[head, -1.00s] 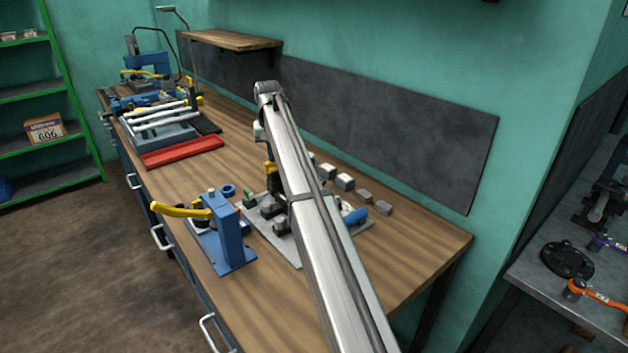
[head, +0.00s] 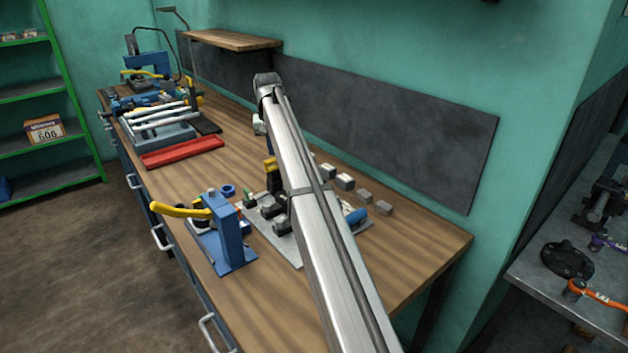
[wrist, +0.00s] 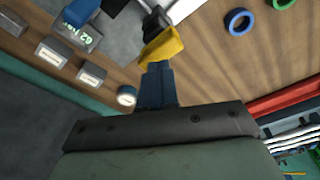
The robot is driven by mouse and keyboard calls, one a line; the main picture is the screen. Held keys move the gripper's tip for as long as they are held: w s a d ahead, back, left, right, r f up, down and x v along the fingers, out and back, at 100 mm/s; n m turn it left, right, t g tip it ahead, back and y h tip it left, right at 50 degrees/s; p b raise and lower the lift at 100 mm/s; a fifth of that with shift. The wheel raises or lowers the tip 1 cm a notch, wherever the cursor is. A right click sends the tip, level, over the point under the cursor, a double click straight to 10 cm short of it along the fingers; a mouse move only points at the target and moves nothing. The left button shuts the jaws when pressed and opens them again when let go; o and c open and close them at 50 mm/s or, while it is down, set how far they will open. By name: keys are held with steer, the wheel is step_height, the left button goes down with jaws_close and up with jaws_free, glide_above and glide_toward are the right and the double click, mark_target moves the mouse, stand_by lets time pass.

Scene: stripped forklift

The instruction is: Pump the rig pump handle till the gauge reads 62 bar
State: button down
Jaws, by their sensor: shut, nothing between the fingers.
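The rig pump handle, a yellow grip (wrist: 163,45), shows in the wrist view beside a black part and a pale rod. In the head view a yellow and black piece (head: 271,164) stands just left of my arm, over a grey base plate (head: 287,252). My gripper (wrist: 157,68) is shut, its dark blue fingertips right at the yellow grip's near edge. I cannot tell whether they touch.
A blue fixture (head: 232,240) with a yellow lever stands left of the plate. Several grey blocks (head: 343,181) lie behind the arm by the wall. A red tray (head: 180,151) lies farther left. The wooden bench (head: 400,240) is clear at its right end.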

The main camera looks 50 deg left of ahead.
stand_by(0.4)
steer(key=shift+r, duration=2.5)
